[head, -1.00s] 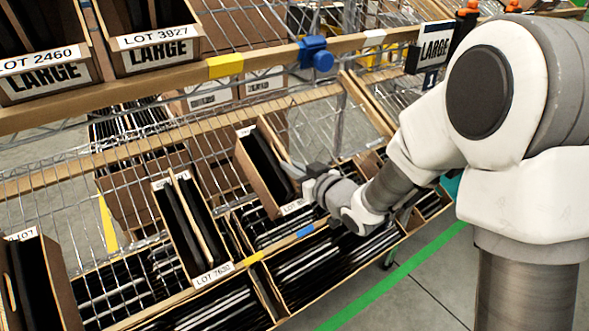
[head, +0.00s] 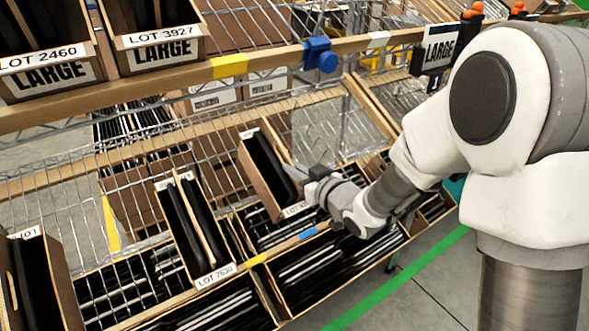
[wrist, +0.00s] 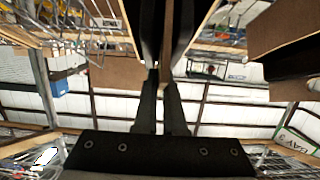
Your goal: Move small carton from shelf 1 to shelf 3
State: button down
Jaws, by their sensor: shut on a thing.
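A small narrow brown carton (head: 262,188) with dark contents and white labels on its ends is tilted on the wire shelf in the head view. My gripper (head: 308,180) is at its right side, near the front end, shut on its wall. In the wrist view, the two dark fingers of my gripper (wrist: 160,82) close on the edge of a carton wall (wrist: 167,45), with dark contents beside it. The fingertips are partly hidden in the head view. I cannot tell whether the carton's underside is clear of the shelf.
A pair of narrow cartons labelled LOT 7630 (head: 212,272) stands left of it, and another carton (head: 45,275) at far left. LARGE cartons (head: 160,45) sit on the upper shelf, behind its rail (head: 275,58). Bare wire shelf lies between the carton groups. Lower bins (head: 330,268) hold dark flat items.

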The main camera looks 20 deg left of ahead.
dwell(0.4)
jog(key=c, duration=0.9)
grip_release()
jog(key=shift+f, duration=0.15)
